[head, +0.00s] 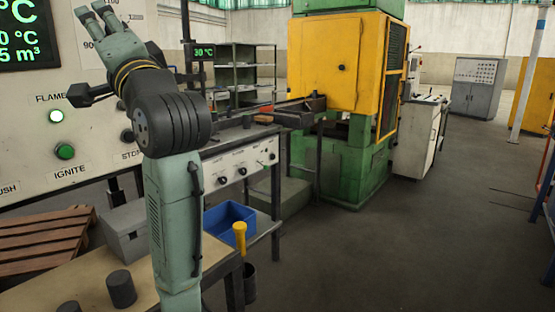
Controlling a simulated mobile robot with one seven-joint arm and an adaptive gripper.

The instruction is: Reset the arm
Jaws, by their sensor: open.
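My arm rises from the bottom of the head view, in front of the control panel (30,130). My gripper (93,10) is at the upper left, raised high, with its fingers spread and pointing up and left. It is open and I see nothing between its fingers. The dark joint below it hides part of the panel. The gripper stands well above the worktable (105,285) and appears apart from the objects on it.
Dark cylinders (121,289), a grey box (124,230), a blue bin (229,219) and a yellow-handled object (240,238) are near my arm. A wooden pallet (45,235) is at left. The yellow-green machine (340,60) stands behind. The floor at right is mostly clear.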

